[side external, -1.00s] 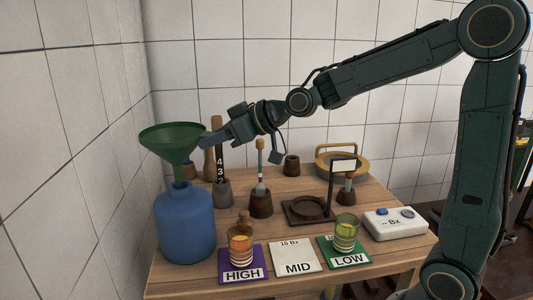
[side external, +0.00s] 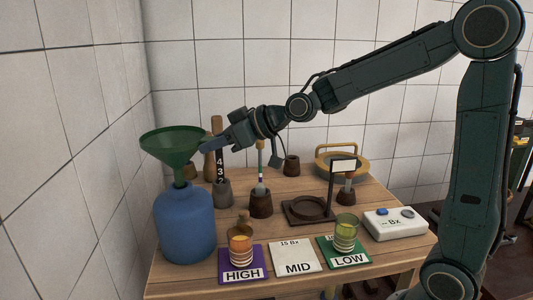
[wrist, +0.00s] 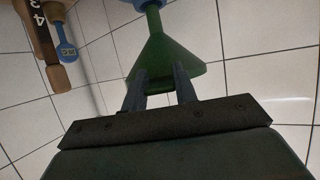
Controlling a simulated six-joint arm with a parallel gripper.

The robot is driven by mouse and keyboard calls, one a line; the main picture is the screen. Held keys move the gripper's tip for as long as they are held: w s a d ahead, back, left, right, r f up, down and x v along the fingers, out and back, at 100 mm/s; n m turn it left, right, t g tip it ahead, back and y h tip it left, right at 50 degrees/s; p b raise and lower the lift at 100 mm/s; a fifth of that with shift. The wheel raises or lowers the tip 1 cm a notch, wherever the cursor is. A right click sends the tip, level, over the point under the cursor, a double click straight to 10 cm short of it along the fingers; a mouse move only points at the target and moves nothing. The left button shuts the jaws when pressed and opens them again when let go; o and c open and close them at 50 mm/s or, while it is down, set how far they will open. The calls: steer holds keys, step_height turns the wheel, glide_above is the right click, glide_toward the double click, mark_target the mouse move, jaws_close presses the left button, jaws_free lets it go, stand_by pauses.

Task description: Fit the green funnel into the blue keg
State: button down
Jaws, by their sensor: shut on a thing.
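The green funnel (side external: 172,145) is held wide end up over the blue keg (side external: 185,225), which stands upright at the table's left front. The funnel's spout points down at the keg's top; I cannot tell whether its tip is inside the opening. My gripper (side external: 208,145) is shut on the funnel's right edge. In the wrist view, both fingers of my gripper (wrist: 159,88) are at the wide end of the green funnel (wrist: 163,58). The spout runs up the picture to the blue keg (wrist: 140,4), mostly cut off by the frame.
A numbered dark stick (side external: 220,165) stands just right of the funnel. Several holders and a ring stand (side external: 312,209) fill the table's back and middle. Cards and two glasses line the front, with a white meter (side external: 395,222) at right. A tiled wall is close left.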

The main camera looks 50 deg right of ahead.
steer(key=shift+f, duration=2.6)
stand_by(0.4)
steer(key=c, duration=1)
jaws_free()
steer(key=shift+s+d, duration=0.1)
steer(key=shift+v, duration=6.8)
